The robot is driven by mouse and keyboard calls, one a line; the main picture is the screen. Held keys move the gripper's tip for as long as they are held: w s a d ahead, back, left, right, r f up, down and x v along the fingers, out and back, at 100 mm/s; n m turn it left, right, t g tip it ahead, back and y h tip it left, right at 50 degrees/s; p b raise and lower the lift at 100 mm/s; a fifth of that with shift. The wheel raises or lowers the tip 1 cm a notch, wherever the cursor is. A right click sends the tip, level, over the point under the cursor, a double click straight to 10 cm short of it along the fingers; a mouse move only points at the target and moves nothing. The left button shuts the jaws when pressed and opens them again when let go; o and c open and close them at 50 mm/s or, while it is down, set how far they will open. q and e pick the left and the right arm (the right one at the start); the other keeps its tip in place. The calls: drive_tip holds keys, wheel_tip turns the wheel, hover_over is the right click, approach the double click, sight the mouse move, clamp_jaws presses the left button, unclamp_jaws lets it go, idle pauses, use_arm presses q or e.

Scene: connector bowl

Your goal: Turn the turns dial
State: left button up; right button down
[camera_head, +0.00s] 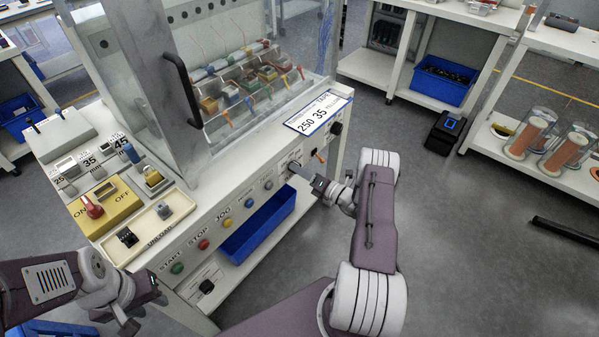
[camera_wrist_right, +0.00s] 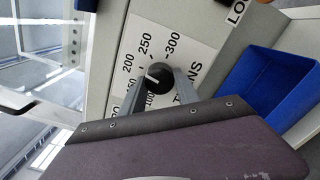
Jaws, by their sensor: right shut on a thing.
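The turns dial (camera_wrist_right: 158,75) is a round black knob on a white scale plate marked TURNS. In the right wrist view its white pointer line faces left, a little below the 200 mark; 250 and 300 are further round at the top. My right gripper (camera_wrist_right: 157,84) has a finger on each side of the knob and is shut on it. In the head view the right gripper (camera_head: 302,174) reaches the front panel from the right and hides the dial. My left gripper (camera_head: 143,308) is at the bottom left, away from the panel; its finger gap is unclear.
A card (camera_head: 318,112) on the machine reads 250 and 35. Green, red, yellow and blue buttons (camera_head: 203,244) line the front panel left of the right gripper. A blue bin (camera_head: 258,222) sits below the panel.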

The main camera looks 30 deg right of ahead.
drive_tip(key=m, duration=0.6)
drive_tip(key=shift+m, duration=0.3)
idle(0.5)
drive_tip(key=c, duration=0.9)
unclamp_jaws()
drive_tip(key=v, duration=0.9)
